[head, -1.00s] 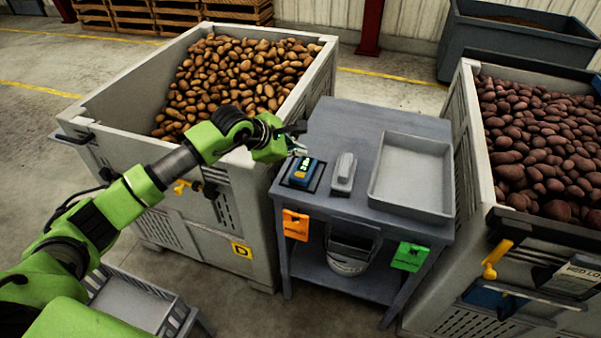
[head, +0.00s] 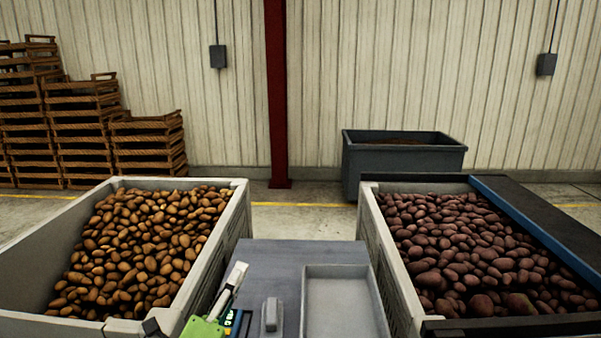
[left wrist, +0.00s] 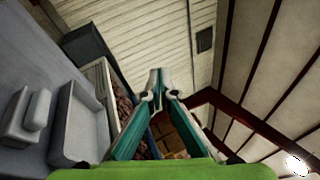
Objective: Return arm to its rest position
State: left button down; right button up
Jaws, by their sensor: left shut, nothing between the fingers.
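My left gripper (head: 237,270) shows at the bottom of the head view, near the left side of the grey table (head: 285,254). Its fingers point up and away from me, and part of its green body is cut off by the frame's lower edge. In the left wrist view the left gripper (left wrist: 156,76) has its fingertips together, with nothing between them. The fingers point up towards the wall and roof. My right gripper is in neither view.
A crate of brown potatoes (head: 240,215) stands left of the table and a crate of dark red potatoes (head: 375,225) right. A dark bin (head: 400,158) stands behind.

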pick_arm(q)
jog(key=s+a+f+n+g+y, duration=0.4)
jog(key=s+a+f+n+y, duration=0.15)
jog(key=f+n, duration=0.35)
jog(key=s+a+f+n+g+y, duration=0.4)
jog(key=a+f+n, duration=0.3)
jog(key=f+n, duration=0.15)
jog(key=s+d+f+n+g+h, duration=0.1)
jog(key=s+d+f+n+g, duration=0.15)
jog(key=s+f+g, duration=0.6)
jog(key=s+d+f+n+g+h, duration=0.1)
jog(key=s+d+f+n+h, duration=0.15)
jog(key=s+f, duration=0.75)
jog(key=s+a+f+g, duration=0.1)
jog(key=s+f, duration=0.2)
jog(key=f, duration=0.9)
jog(key=s+f, duration=0.3)
jog(key=f, duration=0.8)
jog(key=s+a+f+g, duration=0.1)
jog(key=s+a+f, duration=0.2)
jog(key=s+f, duration=1.2)
jog(key=shift+s+y, duration=0.4)
jog(key=shift+s, duration=0.45)
